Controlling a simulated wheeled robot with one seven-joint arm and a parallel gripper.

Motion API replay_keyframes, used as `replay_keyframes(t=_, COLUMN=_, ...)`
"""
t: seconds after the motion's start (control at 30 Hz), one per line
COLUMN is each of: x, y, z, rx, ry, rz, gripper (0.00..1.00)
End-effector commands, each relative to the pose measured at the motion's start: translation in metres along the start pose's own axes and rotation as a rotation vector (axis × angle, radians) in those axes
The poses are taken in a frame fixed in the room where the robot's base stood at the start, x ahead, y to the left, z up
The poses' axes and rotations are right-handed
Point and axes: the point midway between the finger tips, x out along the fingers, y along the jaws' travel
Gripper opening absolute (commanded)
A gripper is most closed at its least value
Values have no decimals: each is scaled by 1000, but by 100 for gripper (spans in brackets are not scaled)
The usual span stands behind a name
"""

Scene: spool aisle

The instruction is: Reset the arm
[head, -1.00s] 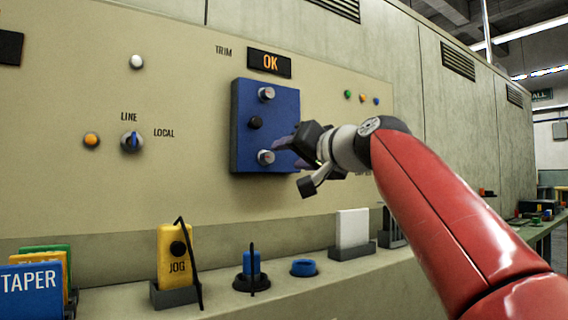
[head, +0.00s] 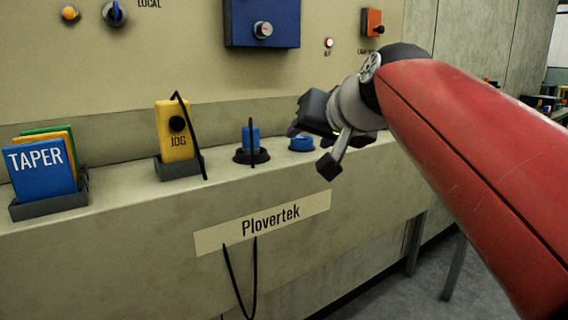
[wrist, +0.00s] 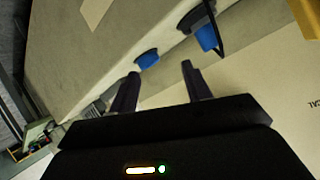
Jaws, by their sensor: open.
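My gripper (wrist: 158,88) is open, with nothing between its fingers. In the head view my gripper (head: 296,123) is at the end of my red arm, in front of the panel and just above the ledge. A low blue ring-shaped piece (head: 301,144) sits on the ledge close below it. In the wrist view this blue piece (wrist: 148,59) shows just beyond the fingers, apart from them.
On the ledge (head: 110,228) stand a blue knob (head: 250,137) on a black base with a cable, a yellow JOG pendant (head: 174,125) in a grey holder, and a blue TAPER card (head: 42,168) in a rack. A blue box (head: 258,20) is on the panel above.

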Motion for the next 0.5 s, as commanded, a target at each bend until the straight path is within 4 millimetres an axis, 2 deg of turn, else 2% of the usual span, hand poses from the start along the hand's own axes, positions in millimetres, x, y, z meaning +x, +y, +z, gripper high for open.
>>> replay_keyframes(t=0.03, x=-7, y=16, z=34, rx=-13, ry=-53, rz=54, gripper=49)
replay_keyframes(t=0.3, x=-42, y=107, z=212, rx=-70, ry=-326, rz=284, gripper=49)
replay_keyframes(t=0.4, x=-55, y=131, z=265, rx=-87, ry=-406, rz=332, gripper=49)
replay_keyframes(t=0.5, x=-63, y=147, z=304, rx=-98, ry=-465, rz=362, gripper=49)
